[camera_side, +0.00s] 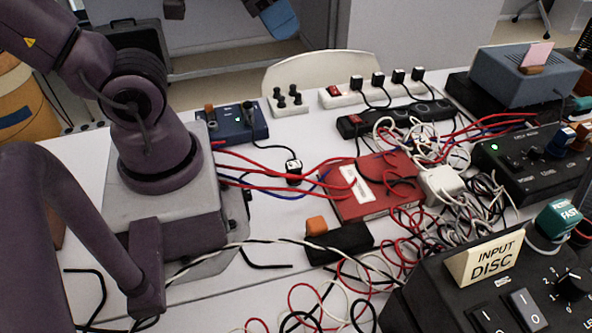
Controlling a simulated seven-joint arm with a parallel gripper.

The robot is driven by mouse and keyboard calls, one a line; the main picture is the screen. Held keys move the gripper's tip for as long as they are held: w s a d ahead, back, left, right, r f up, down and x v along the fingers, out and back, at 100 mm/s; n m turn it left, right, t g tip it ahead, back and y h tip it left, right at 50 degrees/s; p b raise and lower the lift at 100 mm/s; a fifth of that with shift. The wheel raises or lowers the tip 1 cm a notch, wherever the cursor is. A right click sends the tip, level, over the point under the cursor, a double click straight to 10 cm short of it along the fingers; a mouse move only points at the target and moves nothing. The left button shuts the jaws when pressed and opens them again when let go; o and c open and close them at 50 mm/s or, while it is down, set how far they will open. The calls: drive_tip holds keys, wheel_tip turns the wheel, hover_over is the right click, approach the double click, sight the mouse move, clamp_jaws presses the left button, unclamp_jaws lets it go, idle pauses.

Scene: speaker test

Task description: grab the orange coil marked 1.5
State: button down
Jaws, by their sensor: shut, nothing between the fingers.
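No mark reading 1.5 can be made out, so I cannot tell which thing is the orange coil. A small orange block (316,225) sits on the left end of a black block (343,241) at the middle of the table. A smaller orange-brown piece (209,110) stands on a blue box (238,126) behind my arm. An orange-brown knob-like piece (580,138) stands on the black unit at the right edge. My purple arm fills the left side. I see no gripper fingers, and the end of the purple part at lower left shows nothing held.
A red box (374,187) lies among tangled red, white and black wires. A black panel with an INPUT DISC sign (482,259) fills the lower right. White power strips (345,97) and a blue-grey box (520,77) stand at the back. Bare table shows around the blue box.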

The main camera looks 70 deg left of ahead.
drive_tip(key=c, duration=1.8)
unclamp_jaws()
drive_tip(key=o, duration=1.2)
drive_tip(key=shift+c, duration=0.2)
